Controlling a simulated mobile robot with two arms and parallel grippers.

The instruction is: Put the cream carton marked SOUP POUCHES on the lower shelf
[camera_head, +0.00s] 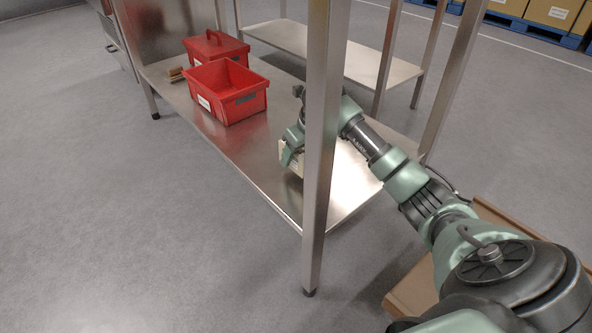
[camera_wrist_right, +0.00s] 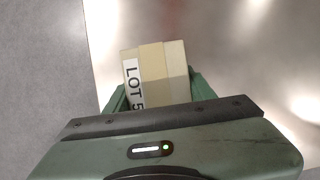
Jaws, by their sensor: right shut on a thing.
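The cream carton (camera_head: 291,160) is partly hidden behind my gripper and the front table leg in the head view. My right gripper (camera_head: 290,148) is shut on it from above, over the bare metal lower shelf (camera_head: 235,150). In the right wrist view the carton (camera_wrist_right: 152,62) sits between the green fingers of my right gripper (camera_wrist_right: 155,95), with a white label reading "LOT 5" and a tape strip. SOUP POUCHES is not readable. I cannot tell whether the carton touches the shelf. My left gripper is not in view.
An open red bin (camera_head: 228,92) and a closed red toolbox (camera_head: 213,46) stand on the shelf further back, near a small brush (camera_head: 175,74). A metal leg (camera_head: 322,140) rises at the shelf's front. Bare shelf lies between the bin and my gripper.

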